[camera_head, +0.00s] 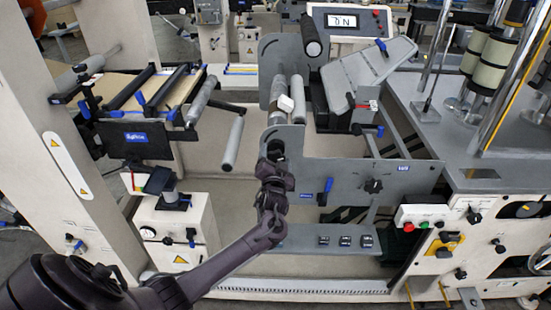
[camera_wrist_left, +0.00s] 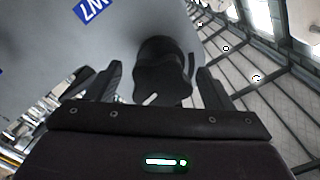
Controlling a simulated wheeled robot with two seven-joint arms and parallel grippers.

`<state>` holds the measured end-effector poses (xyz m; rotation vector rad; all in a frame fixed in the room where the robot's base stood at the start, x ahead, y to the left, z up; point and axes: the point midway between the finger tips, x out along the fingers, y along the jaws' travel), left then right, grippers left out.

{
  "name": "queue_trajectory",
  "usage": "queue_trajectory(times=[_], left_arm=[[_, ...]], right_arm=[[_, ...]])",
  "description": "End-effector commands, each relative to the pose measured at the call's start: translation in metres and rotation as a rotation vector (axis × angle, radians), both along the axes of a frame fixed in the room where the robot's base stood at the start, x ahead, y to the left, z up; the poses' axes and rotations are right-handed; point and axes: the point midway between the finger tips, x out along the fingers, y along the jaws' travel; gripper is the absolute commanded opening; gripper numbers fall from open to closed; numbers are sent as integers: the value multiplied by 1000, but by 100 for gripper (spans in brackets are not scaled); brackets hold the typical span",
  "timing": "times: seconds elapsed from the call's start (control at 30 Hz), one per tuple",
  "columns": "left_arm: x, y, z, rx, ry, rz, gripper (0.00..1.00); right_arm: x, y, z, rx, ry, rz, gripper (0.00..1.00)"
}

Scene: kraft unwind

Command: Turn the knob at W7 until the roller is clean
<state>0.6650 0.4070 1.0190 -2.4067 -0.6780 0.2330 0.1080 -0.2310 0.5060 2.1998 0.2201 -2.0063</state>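The black knob (camera_wrist_left: 163,72) sticks out from a grey plate in the left wrist view, beside a blue W7 label (camera_wrist_left: 93,8) that shows upside down. My left gripper (camera_wrist_left: 157,90) has its fingers apart, one on each side of the knob. A gap shows on the left side; contact on the right side cannot be told. In the head view, my left gripper (camera_head: 274,166) is at the grey plate (camera_head: 330,160) and covers part of the knob (camera_head: 274,148). A grey roller (camera_head: 281,116) with a white block (camera_head: 286,103) lies behind the plate. My right gripper is not in view.
A blue-handled lever (camera_head: 325,191) and a black star knob (camera_head: 373,186) sit on the plate to the right. A free roller (camera_head: 232,144) stands out on the left. A display (camera_head: 343,21) reads ON. Red and green buttons (camera_head: 417,220) are at the right.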

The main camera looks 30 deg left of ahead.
Motion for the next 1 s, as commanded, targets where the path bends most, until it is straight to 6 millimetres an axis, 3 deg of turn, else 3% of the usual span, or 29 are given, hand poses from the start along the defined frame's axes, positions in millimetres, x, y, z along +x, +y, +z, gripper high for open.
queue_trajectory(times=[0.27,0.7,1.0], left_arm=[[-2,-1,2,-1,-1,0,75],[-45,-28,4,-2,0,0,75],[-60,-37,1,-1,-2,0,75]], right_arm=[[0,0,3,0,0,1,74],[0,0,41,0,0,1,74],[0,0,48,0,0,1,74]])
